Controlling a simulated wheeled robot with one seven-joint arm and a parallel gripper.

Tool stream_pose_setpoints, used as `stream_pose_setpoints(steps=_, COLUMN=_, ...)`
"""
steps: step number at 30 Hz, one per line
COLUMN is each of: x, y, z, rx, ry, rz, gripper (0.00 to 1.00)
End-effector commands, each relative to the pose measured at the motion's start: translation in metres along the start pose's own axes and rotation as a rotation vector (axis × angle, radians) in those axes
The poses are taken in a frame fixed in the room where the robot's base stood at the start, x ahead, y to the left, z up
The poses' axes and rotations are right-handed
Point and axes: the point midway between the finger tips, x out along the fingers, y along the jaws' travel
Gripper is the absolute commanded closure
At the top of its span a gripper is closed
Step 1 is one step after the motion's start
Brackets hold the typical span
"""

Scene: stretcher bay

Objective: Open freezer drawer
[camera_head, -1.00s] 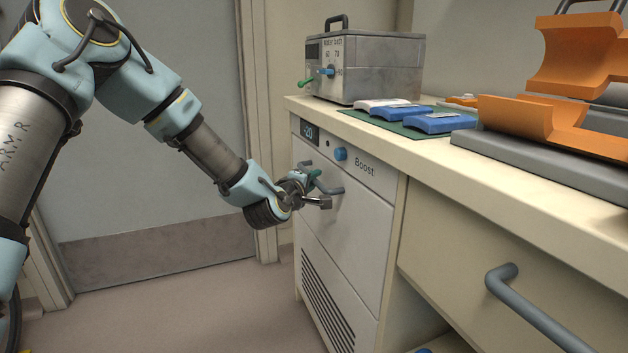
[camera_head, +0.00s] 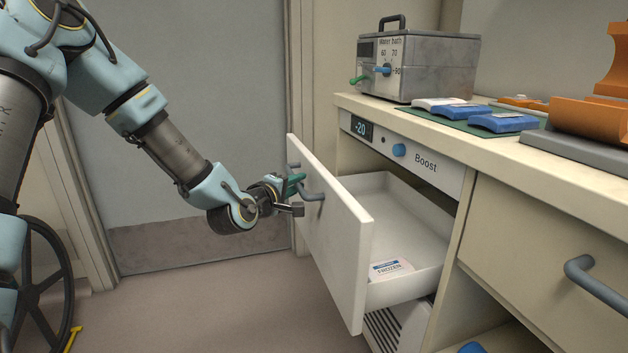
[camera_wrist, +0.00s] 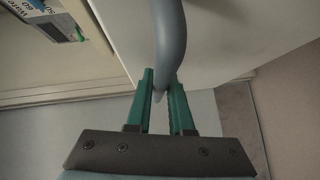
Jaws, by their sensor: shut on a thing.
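The freezer drawer (camera_head: 335,232) is pulled well out of the cabinet under the counter, and its white interior shows. A small white packet with a blue and red label (camera_head: 391,268) lies inside, near the drawer front. My gripper (camera_head: 299,184) is at the grey drawer handle (camera_head: 314,196) on the front panel. In the wrist view, the green fingers of my gripper (camera_wrist: 162,98) are shut on the handle (camera_wrist: 169,40), one on each side of it.
A display reading -20 (camera_head: 361,128) and a blue Boost knob (camera_head: 399,150) sit above the drawer. A water bath (camera_head: 440,68), blue packs (camera_head: 502,122) and an orange holder (camera_head: 590,122) stand on the counter. Another handle (camera_head: 597,286) sticks out at right. The floor (camera_head: 200,300) before the drawer is clear.

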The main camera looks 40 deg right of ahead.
Motion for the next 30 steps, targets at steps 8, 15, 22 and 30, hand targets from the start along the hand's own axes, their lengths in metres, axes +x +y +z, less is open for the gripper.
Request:
stream_pose_setpoints(steps=8, x=-0.032, y=-0.01, z=-0.031, rx=-0.001, ry=-0.001, rz=-0.005, gripper=1.0)
stream_pose_setpoints(steps=15, x=-0.044, y=-0.014, z=-0.043, rx=-0.001, ry=-0.002, rz=-0.003, gripper=1.0)
stream_pose_setpoints(steps=22, x=-0.045, y=-0.014, z=-0.044, rx=-0.001, ry=-0.003, rz=-0.003, gripper=1.0)
stream_pose_setpoints(steps=30, x=-0.045, y=-0.014, z=-0.044, rx=-0.001, ry=-0.003, rz=-0.003, gripper=0.72)
